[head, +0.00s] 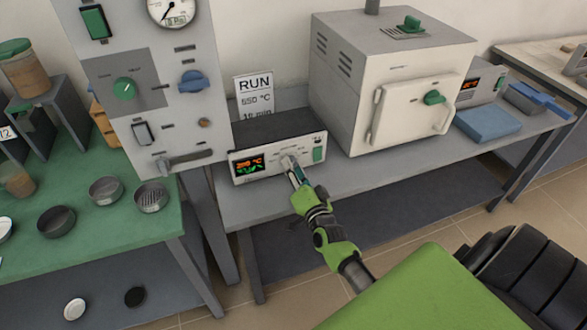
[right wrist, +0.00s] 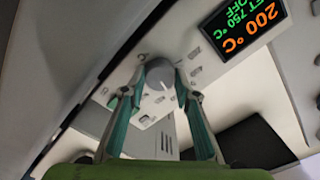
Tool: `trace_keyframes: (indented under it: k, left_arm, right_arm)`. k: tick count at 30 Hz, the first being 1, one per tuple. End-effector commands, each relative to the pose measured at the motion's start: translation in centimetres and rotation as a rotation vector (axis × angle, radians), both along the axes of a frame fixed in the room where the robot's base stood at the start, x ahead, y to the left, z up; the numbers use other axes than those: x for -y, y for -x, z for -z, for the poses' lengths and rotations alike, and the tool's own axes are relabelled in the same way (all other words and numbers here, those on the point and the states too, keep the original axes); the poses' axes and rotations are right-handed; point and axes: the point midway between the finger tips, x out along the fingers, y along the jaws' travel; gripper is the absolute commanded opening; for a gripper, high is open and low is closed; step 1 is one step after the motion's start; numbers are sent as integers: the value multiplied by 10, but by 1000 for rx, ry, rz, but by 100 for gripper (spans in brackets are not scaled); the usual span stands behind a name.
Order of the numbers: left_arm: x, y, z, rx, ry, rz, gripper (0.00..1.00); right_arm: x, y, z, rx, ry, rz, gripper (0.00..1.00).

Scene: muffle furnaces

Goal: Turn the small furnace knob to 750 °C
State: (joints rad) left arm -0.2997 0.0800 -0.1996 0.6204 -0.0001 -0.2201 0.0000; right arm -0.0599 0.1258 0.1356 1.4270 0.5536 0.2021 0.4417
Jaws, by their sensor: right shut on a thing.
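The small furnace's white control box (head: 248,168) stands at the bench's front edge. Its round grey knob (right wrist: 158,74) has a pale pointer mark. The box's display (right wrist: 243,28) reads 200 °C in orange, with a green line showing 750 °C and OFF; the line's start is cut off. My right gripper (head: 293,168) reaches the knob from the front and is shut on it. In the right wrist view its two teal fingers (right wrist: 160,92) sit on either side of the knob. My left gripper is not in view.
A white box furnace (head: 395,85) with its door shut stands right of the control box. Behind the box is a RUN card (head: 255,95) reading 550 °C. A tall grey panel (head: 150,70) stands close on the left. A blue block (head: 488,123) lies to the right.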

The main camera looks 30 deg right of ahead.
Motion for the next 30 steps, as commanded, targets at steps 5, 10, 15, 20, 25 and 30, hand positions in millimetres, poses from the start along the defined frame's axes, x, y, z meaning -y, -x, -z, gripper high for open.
trace_keyframes:
  k: [5,10,15,20,25,30]
  left_arm:
    - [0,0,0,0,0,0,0]
    - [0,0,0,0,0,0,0]
    - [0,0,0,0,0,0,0]
    - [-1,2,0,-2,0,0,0]
    - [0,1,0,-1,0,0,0]
    - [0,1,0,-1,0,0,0]
  right_arm:
    - [0,0,0,0,1,0,7]
    - [0,0,0,0,2,0,45]
    - [0,0,0,0,2,0,45]
    - [0,2,0,-1,2,1,45]
    - [-5,22,2,-4,0,0,45]
    - [-13,56,2,-4,1,0,45]
